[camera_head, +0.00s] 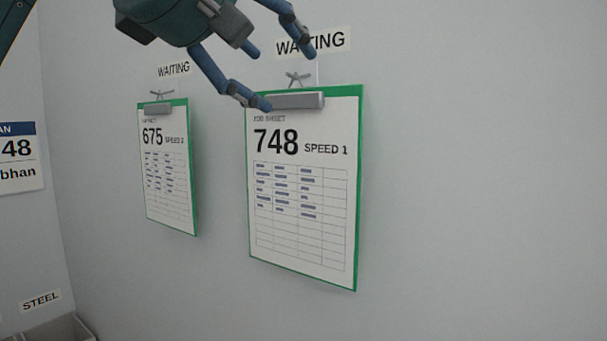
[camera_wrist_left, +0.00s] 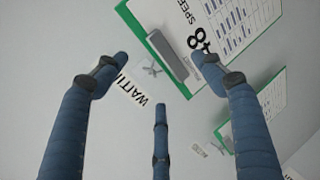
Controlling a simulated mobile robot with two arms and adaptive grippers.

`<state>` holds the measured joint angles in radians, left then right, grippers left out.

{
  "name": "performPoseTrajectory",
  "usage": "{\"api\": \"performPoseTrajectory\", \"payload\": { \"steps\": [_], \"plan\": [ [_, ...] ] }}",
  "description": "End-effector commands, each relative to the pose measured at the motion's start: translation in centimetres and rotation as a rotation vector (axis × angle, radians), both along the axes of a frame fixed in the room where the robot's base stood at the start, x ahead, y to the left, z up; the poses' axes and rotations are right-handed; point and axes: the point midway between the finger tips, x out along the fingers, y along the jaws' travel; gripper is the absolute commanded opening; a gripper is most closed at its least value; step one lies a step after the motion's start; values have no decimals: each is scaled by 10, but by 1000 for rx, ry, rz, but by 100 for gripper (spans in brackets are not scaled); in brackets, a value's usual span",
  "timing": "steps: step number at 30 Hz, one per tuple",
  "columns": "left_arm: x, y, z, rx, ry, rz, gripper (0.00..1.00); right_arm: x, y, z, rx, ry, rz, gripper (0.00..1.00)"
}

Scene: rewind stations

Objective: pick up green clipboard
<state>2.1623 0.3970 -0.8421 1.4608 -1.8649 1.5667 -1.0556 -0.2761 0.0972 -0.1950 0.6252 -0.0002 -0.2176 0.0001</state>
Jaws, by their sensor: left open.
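A green clipboard (camera_head: 303,275) with a sheet marked 748 SPEED 1 hangs on the grey wall from a small hook under a WAITING label. A second green clipboard (camera_head: 194,180), its sheet marked 675 SPEED 2, hangs to its left. My left gripper (camera_head: 288,80) is open in front of the top of the 748 clipboard, one finger overlapping its metal clip (camera_head: 300,101) in the picture. In the left wrist view the fingers (camera_wrist_left: 168,75) are spread and empty, with the 748 clipboard (camera_wrist_left: 140,28) beyond them; contact cannot be told. My right gripper is not in view.
A wall card (camera_head: 20,160) is at the far left. A bin (camera_head: 62,329) stands at the lower left below a STEEL label (camera_head: 40,300). The wall (camera_head: 470,180) right of the 748 clipboard is bare.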

Motion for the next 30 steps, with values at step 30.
{"api": "performPoseTrajectory", "payload": {
  "steps": [30],
  "plan": [
    [79,-30,-29,0,1,-2,63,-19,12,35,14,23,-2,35]
  ]
}}
